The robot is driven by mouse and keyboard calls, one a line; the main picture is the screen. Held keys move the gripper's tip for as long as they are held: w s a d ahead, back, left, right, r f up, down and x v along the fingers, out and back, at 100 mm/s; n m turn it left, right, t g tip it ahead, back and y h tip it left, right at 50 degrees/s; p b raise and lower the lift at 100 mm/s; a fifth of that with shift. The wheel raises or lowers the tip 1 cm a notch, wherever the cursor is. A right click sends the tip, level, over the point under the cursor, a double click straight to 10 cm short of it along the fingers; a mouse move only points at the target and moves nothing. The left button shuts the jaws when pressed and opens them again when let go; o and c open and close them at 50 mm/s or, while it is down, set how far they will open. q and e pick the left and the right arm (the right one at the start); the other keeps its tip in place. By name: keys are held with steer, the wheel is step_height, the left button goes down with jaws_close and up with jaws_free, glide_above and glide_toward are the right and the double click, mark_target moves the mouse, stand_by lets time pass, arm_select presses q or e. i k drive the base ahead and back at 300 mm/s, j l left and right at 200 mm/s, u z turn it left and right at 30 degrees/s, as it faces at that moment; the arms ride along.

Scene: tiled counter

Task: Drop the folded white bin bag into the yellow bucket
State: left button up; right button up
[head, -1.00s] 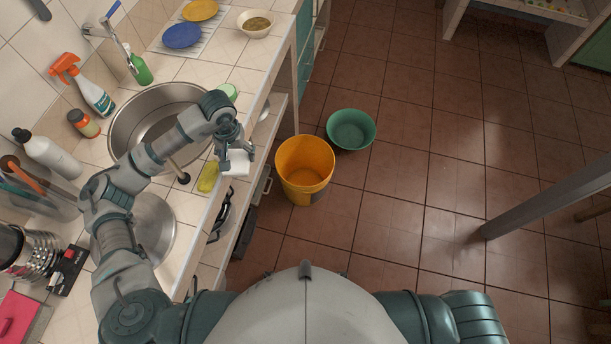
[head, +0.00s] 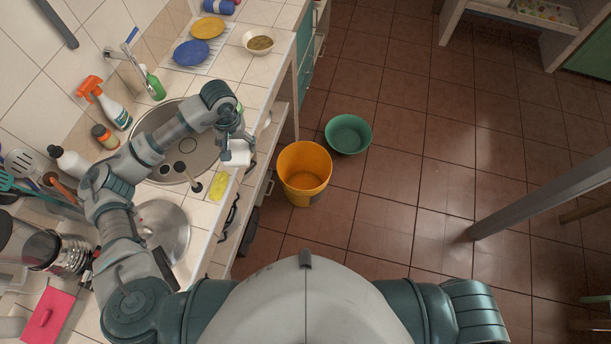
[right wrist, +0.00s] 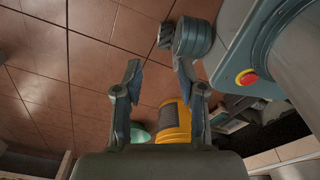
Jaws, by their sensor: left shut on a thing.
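The folded white bin bag (head: 238,153) is in my left gripper (head: 236,142), which is shut on it. The gripper holds it over the counter's front edge, just right of the sink. The yellow bucket (head: 304,173) stands on the floor to the right of the counter, apart from the bag, and its open top faces up. The bucket also shows partly in the right wrist view (right wrist: 175,122). My right gripper (right wrist: 158,85) is open and empty in the right wrist view, its two fingers well apart.
A green basin (head: 348,134) stands on the floor behind the bucket. A yellow sponge (head: 218,186) lies on the counter edge near the sink (head: 180,150). A spray bottle (head: 108,103) and a bowl (head: 260,41) stand on the counter.

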mark_target(304, 178)
steer(key=i+l+u, duration=0.1)
steer(key=i+l, duration=0.45)
steer(key=l, duration=0.25)
steer(key=i+l+u, duration=0.1)
steer(key=l, duration=0.25)
steer(key=i+l, duration=0.1)
steer(key=l, duration=0.25)
